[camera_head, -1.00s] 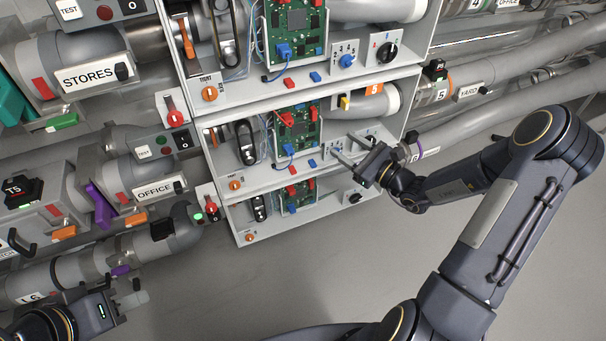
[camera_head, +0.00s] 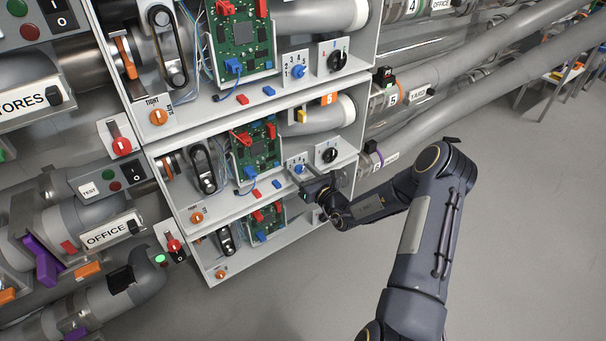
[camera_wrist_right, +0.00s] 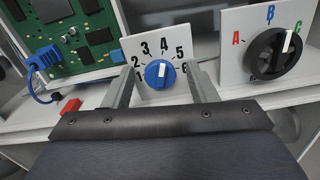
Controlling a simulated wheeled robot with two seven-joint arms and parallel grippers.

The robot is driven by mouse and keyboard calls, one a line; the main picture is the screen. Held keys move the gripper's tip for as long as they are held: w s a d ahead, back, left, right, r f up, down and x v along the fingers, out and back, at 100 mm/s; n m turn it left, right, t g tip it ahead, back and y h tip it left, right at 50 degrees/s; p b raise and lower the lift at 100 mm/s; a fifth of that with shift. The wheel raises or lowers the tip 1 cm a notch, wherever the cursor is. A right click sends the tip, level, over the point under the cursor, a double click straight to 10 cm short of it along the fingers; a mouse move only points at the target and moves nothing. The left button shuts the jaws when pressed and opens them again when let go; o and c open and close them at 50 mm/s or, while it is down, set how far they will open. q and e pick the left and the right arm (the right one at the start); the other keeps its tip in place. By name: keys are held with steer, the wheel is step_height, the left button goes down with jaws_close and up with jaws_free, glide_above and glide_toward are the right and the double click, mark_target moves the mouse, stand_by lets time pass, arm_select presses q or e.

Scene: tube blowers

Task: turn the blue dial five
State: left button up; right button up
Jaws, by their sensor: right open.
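The blue dial (camera_wrist_right: 159,73) sits on a white plate (camera_wrist_right: 143,56) numbered 1 to 6 in the right wrist view. Its white mark points up, near 4. In the head view the dial (camera_head: 299,169) is on the middle shelf, partly behind my right gripper. My right gripper (camera_head: 305,178) is open. In the right wrist view its two fingers (camera_wrist_right: 159,68) stand one on each side of the dial, with gaps showing; I cannot tell how deep they reach. My left gripper is out of view.
A black A-B-C dial (camera_wrist_right: 275,53) is right of the blue dial. A green circuit board (camera_wrist_right: 68,40) and a red block (camera_wrist_right: 69,106) are to its left. Another blue dial (camera_head: 298,71) is on the upper shelf. Grey floor (camera_head: 530,240) lies open at right.

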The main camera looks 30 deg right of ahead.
steer(key=shift+c, duration=0.4)
steer(key=c, duration=0.9)
steer(key=shift+r, duration=0.1)
steer(key=m+p, duration=0.3)
steer(key=shift+d, duration=0.1)
steer(key=shift+m+p, duration=1.05)
steer(key=shift+m, duration=1.35)
steer(key=o, duration=1)
